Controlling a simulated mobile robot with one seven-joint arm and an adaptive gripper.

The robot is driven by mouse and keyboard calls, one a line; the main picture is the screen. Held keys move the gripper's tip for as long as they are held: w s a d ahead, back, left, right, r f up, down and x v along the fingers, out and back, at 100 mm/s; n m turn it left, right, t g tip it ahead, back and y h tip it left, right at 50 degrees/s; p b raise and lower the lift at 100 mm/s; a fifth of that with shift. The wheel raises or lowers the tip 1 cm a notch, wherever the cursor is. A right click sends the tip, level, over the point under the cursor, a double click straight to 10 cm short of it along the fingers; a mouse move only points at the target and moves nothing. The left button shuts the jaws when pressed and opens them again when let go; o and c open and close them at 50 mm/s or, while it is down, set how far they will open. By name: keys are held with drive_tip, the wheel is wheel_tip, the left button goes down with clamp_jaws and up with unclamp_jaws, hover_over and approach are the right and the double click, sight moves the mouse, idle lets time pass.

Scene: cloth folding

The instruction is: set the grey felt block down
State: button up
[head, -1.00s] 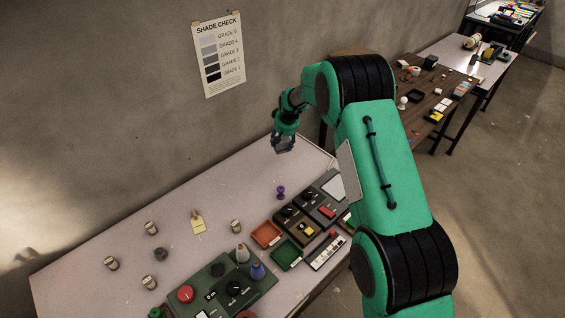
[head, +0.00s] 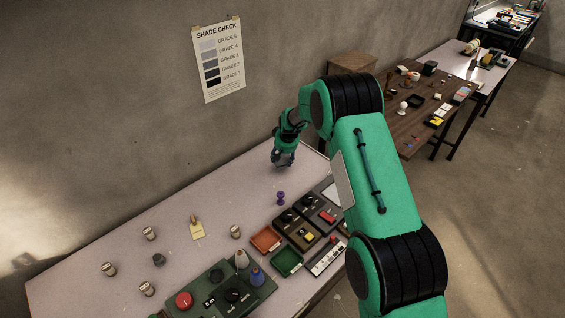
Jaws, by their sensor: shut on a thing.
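My gripper (head: 283,163) points down over the far right end of the pale table (head: 190,190), close to the wall. It is shut on the grey felt block (head: 284,159), which is small and mostly hidden between the fingers. The gripper is close to the tabletop. I cannot tell whether the block touches it or hangs just above.
A purple peg-like piece (head: 280,198) stands just in front of the gripper.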

drive_tip(key=shift+f, duration=1.4)
drive_tip(key=shift+f, duration=0.1)
drive_tip(key=o, duration=1.2)
drive_tip(key=shift+p+v, duration=0.65)
drive_tip(key=shift+v, duration=5.45)
drive_tip(key=shift+w, duration=0.1)
